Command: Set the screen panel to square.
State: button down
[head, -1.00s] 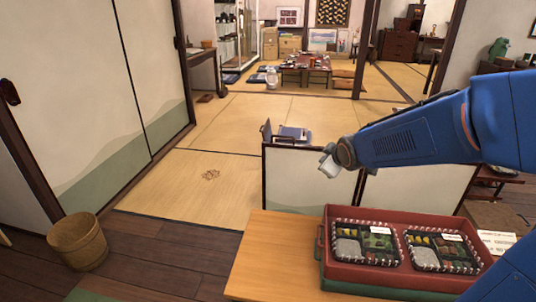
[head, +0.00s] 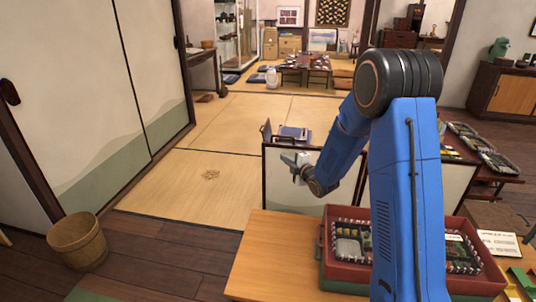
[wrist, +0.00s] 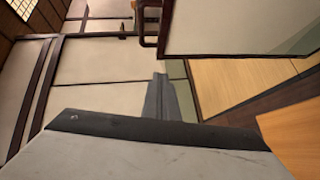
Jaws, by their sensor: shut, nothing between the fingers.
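The low folding screen stands behind the wooden counter in the head view. Its left panel (head: 285,190) is pale with a dark frame, and its right panel (head: 455,185) is partly hidden by my blue arm. My gripper (head: 287,159) is shut and empty, pointing left near the top edge of the left panel.
A red tray (head: 455,285) of bento boxes sits on the wooden counter (head: 265,260), partly behind my arm. A woven basket (head: 78,241) stands on the floor at left. Tatami (head: 210,185) beyond the screen's left side is mostly clear. A sliding door (head: 100,100) lines the left.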

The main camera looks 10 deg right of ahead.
notch_tip(320, 180, down, 5)
jog(key=w+a+n+y, duration=0.2)
jog(key=n, duration=0.1)
send_near(263, 148)
jog(key=a, duration=0.3)
jog(key=w, duration=0.1)
jog(key=w+f, duration=0.1)
jog(key=w, duration=0.1)
jog(key=shift+w+d+t, duration=0.1)
jog(key=shift+w+t, duration=0.2)
jog(key=shift+w+d, duration=0.15)
jog(key=shift+w, duration=0.45)
